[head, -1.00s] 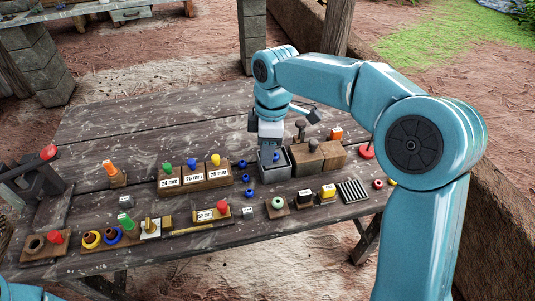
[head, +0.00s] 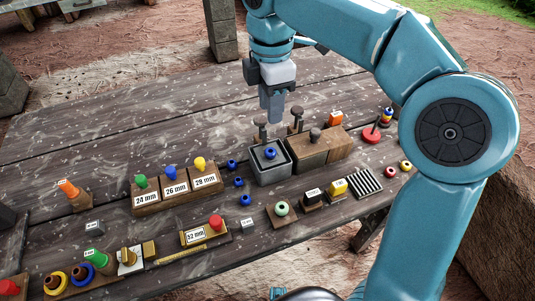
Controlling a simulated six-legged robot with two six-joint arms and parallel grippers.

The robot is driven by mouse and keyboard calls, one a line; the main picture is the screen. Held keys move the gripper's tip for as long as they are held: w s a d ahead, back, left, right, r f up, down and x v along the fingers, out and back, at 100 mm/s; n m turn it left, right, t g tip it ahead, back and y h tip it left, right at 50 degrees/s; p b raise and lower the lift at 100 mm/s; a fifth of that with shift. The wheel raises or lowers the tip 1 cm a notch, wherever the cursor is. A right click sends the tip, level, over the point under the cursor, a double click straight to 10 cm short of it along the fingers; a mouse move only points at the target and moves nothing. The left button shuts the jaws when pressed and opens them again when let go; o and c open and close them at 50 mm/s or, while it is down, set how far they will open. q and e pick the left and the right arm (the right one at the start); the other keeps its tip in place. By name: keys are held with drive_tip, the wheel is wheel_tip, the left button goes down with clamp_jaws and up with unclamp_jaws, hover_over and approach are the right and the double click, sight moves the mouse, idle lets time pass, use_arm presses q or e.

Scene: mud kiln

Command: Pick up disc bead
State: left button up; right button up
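Several small beads are in view, and I cannot tell for sure which is the disc bead. Small blue beads (head: 239,182) lie loose on the table in front of the wooden blocks. Another blue bead (head: 270,153) shows inside the open grey box (head: 272,175). A pale green ring-shaped bead (head: 282,208) sits on a small wooden block. A red bead (head: 390,171) and a yellow-and-red bead (head: 405,166) lie at the right edge. My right gripper (head: 272,117) hangs above the grey box, with nothing visible in it; its finger gap is unclear. My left gripper is out of view.
A wooden block with green, blue and yellow pegs (head: 175,186) stands left of the box. Wooden boxes with upright knobbed handles (head: 315,148) adjoin it on the right. Gauges and labelled blocks line the front edge. The back of the table (head: 150,125) is clear.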

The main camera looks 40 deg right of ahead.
drive_tip(key=b, duration=0.2)
hover_over(270, 153)
drive_tip(key=f, duration=0.6)
drive_tip(key=shift+w+d+f, duration=0.25)
drive_tip(key=shift+d+f, duration=0.05)
drive_tip(key=shift+f, duration=0.1)
wheel_tip(270, 153, down, 5)
drive_tip(key=shift+f+b, duration=0.1)
drive_tip(key=shift+b, duration=1.05)
clamp_jaws()
